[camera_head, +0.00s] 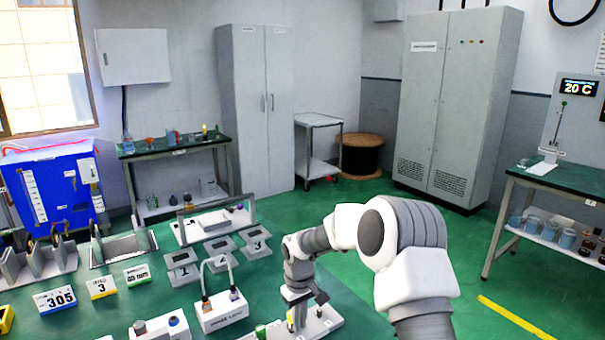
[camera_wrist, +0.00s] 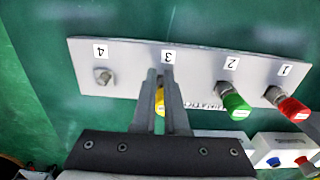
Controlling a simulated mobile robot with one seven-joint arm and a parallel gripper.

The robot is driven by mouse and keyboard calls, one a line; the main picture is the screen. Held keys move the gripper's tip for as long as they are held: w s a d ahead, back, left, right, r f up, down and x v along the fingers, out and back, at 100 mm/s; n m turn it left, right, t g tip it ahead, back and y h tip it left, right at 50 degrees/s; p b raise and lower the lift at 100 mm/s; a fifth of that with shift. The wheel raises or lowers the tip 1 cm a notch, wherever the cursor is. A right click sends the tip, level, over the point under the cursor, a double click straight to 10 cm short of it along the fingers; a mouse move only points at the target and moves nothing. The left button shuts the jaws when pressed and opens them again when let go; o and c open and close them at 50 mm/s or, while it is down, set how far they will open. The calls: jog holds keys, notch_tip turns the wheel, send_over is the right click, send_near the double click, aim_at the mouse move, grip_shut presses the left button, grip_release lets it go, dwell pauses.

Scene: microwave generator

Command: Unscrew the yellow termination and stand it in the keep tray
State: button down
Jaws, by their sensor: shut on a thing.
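The yellow termination (camera_wrist: 160,102) is at position 3 of a light grey panel (camera_wrist: 130,60), which also shows in the head view (camera_head: 323,324). My gripper (camera_wrist: 161,82) is shut on the yellow termination, and its fingers hide much of it. In the head view my gripper (camera_head: 297,312) is low over the panel at the bottom of the picture. The termination appears still against the panel; its thread is hidden. I cannot tell for certain which container is the keep tray.
Position 4 holds a bare metal connector (camera_wrist: 103,76). A white box with cables (camera_head: 222,309) stands left of the panel.

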jog(key=shift+w+r, duration=0.2)
jog(key=shift+w, duration=0.05)
jog(key=shift+s+d, duration=0.15)
jog(key=shift+d, duration=0.15)
jog(key=r+p, duration=0.3)
jog(key=r, duration=0.2)
jog(key=shift+s+r+p, duration=0.2)
jog(key=shift+r+p, duration=0.15)
jog(key=shift+p, duration=0.05)
jog(key=shift+a, duration=0.15)
